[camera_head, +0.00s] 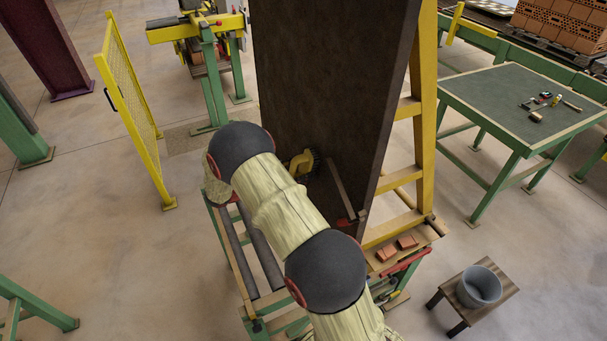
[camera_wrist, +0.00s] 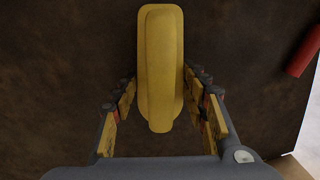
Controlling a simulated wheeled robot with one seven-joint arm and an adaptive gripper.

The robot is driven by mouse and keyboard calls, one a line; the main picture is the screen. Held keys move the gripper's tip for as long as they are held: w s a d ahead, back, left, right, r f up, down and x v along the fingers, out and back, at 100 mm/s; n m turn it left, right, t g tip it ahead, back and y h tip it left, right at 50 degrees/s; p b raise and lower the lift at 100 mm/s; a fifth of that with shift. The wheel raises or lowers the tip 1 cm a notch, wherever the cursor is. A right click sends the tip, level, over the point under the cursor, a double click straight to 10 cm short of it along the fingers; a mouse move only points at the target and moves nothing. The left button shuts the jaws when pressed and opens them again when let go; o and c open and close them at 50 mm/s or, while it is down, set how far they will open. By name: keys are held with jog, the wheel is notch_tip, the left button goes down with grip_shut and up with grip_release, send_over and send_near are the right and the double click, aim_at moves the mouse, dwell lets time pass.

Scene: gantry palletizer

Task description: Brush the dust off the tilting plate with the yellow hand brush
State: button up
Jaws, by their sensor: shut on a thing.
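The tilting plate (camera_head: 325,75) is a tall dark brown slab standing steeply upright in the middle of the head view. Its mottled brown face (camera_wrist: 60,60) fills the background of the wrist view. The yellow hand brush (camera_head: 301,162) is against or close to the plate's lower face, with dark bristles towards the plate; I cannot tell if they touch. In the wrist view the brush's yellow back (camera_wrist: 160,60) stands between the fingers of my gripper (camera_wrist: 162,88), which is shut on it. My arm hides most of the gripper in the head view.
A yellow ladder-like frame (camera_head: 423,120) stands right of the plate. A red part (camera_wrist: 303,52) shows at the wrist view's right edge. A roller conveyor (camera_head: 262,255) lies below. A bucket (camera_head: 479,286) on a stool, a green table (camera_head: 520,95) and a yellow mesh fence (camera_head: 130,100) stand apart.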

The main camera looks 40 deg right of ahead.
jog(key=shift+w, duration=0.15)
jog(key=shift+a, duration=0.1)
jog(key=shift+v, duration=2.9)
jog(key=shift+v, duration=1.5)
jog(key=shift+a+b, duration=0.1)
jog(key=shift+b, duration=0.2)
